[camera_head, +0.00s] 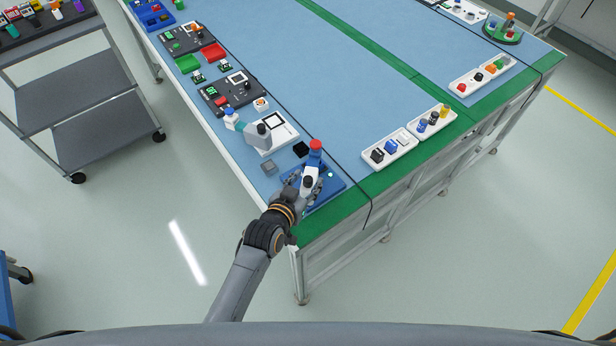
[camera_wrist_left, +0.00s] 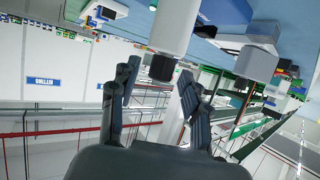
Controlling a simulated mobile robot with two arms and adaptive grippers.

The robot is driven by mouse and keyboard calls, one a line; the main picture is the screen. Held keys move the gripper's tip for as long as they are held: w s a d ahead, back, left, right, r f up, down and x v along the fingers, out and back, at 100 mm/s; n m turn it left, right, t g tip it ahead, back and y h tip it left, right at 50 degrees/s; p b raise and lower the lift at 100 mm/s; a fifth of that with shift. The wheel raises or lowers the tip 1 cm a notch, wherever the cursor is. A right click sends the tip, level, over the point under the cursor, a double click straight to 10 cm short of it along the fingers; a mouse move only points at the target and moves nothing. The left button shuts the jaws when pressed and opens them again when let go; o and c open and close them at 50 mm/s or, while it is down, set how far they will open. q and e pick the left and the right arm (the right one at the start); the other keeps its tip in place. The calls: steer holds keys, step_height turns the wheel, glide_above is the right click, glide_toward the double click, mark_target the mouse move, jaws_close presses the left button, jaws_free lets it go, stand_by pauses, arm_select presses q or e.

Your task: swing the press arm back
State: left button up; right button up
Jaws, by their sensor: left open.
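A press with a blue base (camera_head: 329,189) stands at the table's near corner. It has a blue post with a red top (camera_head: 315,145) and a white arm (camera_head: 310,172) with a dark end. My left gripper (camera_head: 303,186) is open at this white arm, its fingers on either side. Contact cannot be told. In the left wrist view, the open fingers (camera_wrist_left: 158,82) show below a white cylindrical part (camera_wrist_left: 173,25) with a black tip. My right gripper is not in view.
A small grey block (camera_head: 269,168) and a black block (camera_head: 300,150) lie close by. White trays (camera_head: 390,150) with small parts line the right edge. The blue table middle is clear.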

arm_select(q)
steer(key=shift+x, duration=0.75)
steer(key=shift+c, duration=0.2)
jaws_close()
